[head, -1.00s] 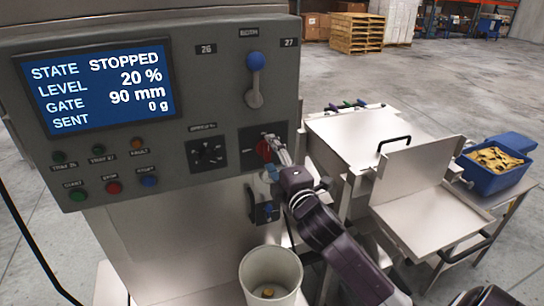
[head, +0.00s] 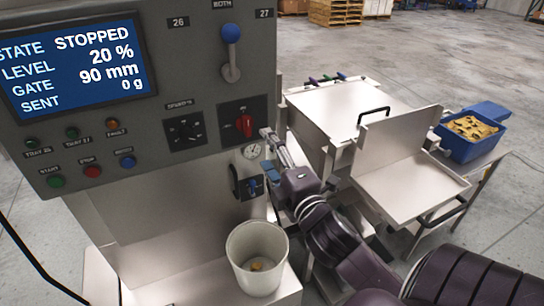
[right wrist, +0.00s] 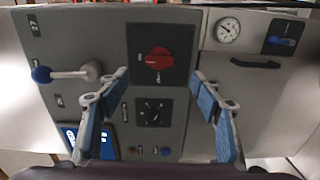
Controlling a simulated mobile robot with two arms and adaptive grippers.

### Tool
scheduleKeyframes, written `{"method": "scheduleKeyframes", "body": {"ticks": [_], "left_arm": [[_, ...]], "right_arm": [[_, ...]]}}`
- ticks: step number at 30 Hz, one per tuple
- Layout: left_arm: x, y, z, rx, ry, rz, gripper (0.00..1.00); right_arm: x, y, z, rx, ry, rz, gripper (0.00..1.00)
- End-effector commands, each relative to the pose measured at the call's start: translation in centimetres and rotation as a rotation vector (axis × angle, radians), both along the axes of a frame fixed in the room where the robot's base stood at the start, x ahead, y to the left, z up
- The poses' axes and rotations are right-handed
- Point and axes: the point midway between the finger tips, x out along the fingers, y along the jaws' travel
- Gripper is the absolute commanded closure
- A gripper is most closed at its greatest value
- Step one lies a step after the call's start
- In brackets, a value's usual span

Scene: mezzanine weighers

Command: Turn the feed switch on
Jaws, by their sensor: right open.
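A red rotary switch (head: 244,126) sits on a black plate at the right of the grey control panel. Its handle looks roughly upright in the head view; its label is too small to read. The switch also shows in the right wrist view (right wrist: 158,58), ahead of and between the fingers. My right gripper (head: 268,150) is open and empty, just right of and below the switch, apart from it. In the right wrist view its blue-padded fingers (right wrist: 160,76) are spread wide. The display (head: 75,66) reads STOPPED, 20 %, 90 mm, 0 g. My left gripper is out of view.
A black selector dial (head: 185,131) is left of the switch, and a blue-knobbed lever (head: 231,50) is above. A gauge (head: 252,150) and a small blue-handled valve (head: 253,187) are close below. A white bucket (head: 257,240) stands under the panel. Steel weighing equipment (head: 410,185) is at right.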

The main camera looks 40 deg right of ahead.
Motion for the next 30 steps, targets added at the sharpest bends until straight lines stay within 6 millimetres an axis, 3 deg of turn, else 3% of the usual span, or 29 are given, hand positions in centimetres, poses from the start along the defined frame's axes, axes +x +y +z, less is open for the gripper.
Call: {"method": "scheduleKeyframes", "body": {"ticks": [7, 25, 28, 30], "left_arm": [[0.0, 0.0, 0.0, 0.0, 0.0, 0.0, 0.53], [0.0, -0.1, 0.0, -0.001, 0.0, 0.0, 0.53], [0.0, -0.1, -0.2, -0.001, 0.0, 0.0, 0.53], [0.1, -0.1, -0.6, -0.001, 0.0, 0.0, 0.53]], "right_arm": [[-1.7, 0.4, 0.0, 0.001, 0.0, 0.0, 0.41], [-1.8, 0.4, 0.0, 0.0, 0.0, 0.0, 0.41], [-1.6, 0.3, -1.3, 0.015, 0.016, -0.002, 0.41], [-1.0, -0.1, -3.8, 0.044, 0.047, -0.006, 0.41]]}}
